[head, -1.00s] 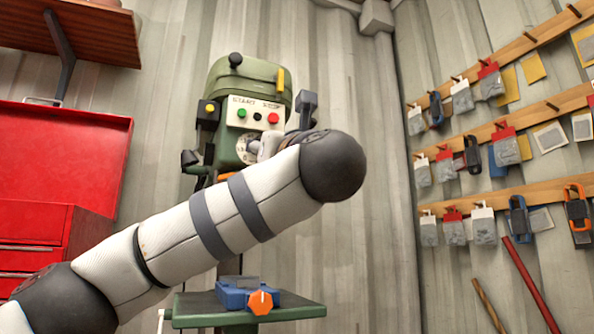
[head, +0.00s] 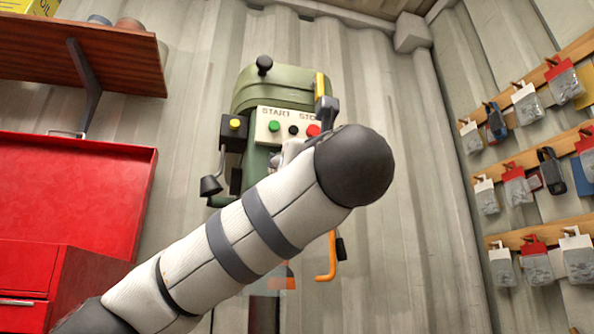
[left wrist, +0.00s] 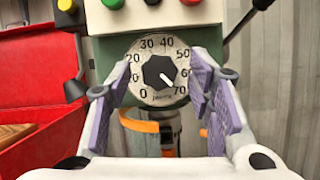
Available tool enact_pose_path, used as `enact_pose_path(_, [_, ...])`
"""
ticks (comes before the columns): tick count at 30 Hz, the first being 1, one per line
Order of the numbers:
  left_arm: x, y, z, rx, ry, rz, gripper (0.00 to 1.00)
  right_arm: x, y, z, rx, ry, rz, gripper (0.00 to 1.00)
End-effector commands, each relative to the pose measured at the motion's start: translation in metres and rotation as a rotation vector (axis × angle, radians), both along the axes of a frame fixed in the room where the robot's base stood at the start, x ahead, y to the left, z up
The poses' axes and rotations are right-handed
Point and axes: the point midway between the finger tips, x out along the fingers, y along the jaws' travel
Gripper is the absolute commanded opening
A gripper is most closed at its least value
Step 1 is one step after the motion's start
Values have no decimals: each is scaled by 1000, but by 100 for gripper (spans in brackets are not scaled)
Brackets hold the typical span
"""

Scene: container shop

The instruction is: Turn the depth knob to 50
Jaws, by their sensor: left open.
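The depth knob (left wrist: 158,72) is a dark, many-sided knob on a round pale dial (left wrist: 142,53) marked from 0 to 70. Its white pointer line aims down and right, close to the 70 mark. My left gripper (left wrist: 160,84) is open, with one purple-padded finger on each side of the knob. I cannot tell whether either finger touches the dial; the space between them shows the knob uncovered. In the head view the green drill press (head: 275,92) stands by the wall, and my left arm hides the dial and most of the gripper.
A white panel (head: 285,125) with green, black and red buttons sits above the dial. A yellow-button box (head: 234,130) is left of it. An orange bent handle (head: 332,262) hangs at the right. Red cabinet (head: 70,190) at left; pegboard rails (head: 530,170) at right.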

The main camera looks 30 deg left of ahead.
Motion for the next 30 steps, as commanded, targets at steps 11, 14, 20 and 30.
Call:
enact_pose_path(11, [0, 0, 0, 0, 0, 0, 6, 0, 0, 0, 0, 1, 0, 0])
enact_pose_path(14, [0, 0, 0, 0, 0, 0, 0, 0, 0, 0, 0, 1, 0, 0])
enact_pose_path(20, [1, 0, -1, -11, -13, 1, 0, -1, 0, -1, 0, 3, 0, 0])
enact_pose_path(30, [3, -1, -1, -132, -153, 3, 0, -5, 0, -5, 0, 16, 0, 0])
